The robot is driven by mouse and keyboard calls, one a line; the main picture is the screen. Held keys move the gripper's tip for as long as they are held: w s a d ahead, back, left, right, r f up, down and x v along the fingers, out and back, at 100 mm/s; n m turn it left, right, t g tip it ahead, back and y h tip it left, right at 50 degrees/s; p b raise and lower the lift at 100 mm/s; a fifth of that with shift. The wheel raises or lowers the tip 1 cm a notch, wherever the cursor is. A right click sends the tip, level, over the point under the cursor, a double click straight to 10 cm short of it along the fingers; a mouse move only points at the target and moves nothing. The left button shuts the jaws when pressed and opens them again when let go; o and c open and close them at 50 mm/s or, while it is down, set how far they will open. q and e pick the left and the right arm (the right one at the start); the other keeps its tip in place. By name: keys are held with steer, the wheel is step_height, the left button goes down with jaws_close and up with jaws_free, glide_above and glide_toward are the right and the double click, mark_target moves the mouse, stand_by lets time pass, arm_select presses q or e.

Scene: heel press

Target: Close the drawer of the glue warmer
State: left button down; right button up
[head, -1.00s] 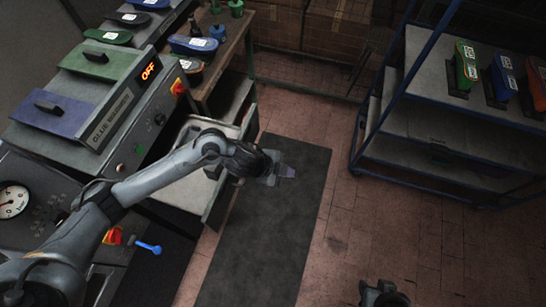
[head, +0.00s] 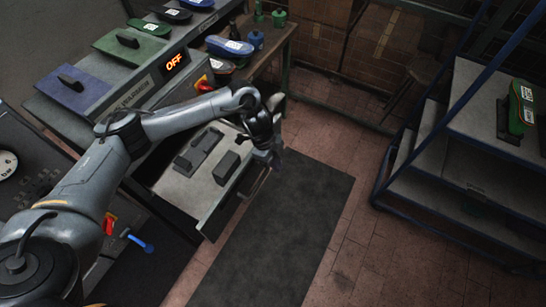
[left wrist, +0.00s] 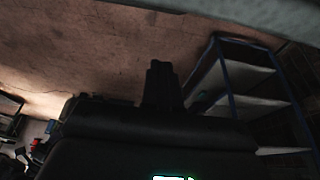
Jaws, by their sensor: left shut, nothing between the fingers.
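The glue warmer (head: 140,92) is a grey machine at the left with a lit "OFF" display. Its drawer (head: 183,188) stands open, pulled out toward the floor mat, with grey blocks (head: 205,148) inside. My left gripper (head: 276,162) is shut and empty, pointing down at the outer side of the drawer front, near its far end. I cannot tell whether it touches the front. The left wrist view is dark and shows the gripper (left wrist: 160,85) but not the drawer. My right gripper is not in view.
A dark mat (head: 270,235) lies on the clear tiled floor in front of the drawer. A blue-framed rack (head: 470,165) stands at the right. A workbench (head: 262,52) with bottles is beyond the warmer. A blue-handled lever (head: 141,244) juts out at lower left.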

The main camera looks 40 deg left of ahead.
arm_select(q)
steer(key=shift+s+a+f, duration=0.1)
steer(key=shift+a+f, duration=0.25)
steer(key=shift+f, duration=0.5)
steer(key=shift+a+f, duration=0.4)
steer(key=shift+f, duration=0.4)
steer(key=shift+s+a+f, duration=0.1)
steer(key=shift+a+f, duration=0.25)
steer(key=shift+f, duration=0.5)
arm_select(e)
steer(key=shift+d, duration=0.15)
arm_select(q)
steer(key=shift+a, duration=0.1)
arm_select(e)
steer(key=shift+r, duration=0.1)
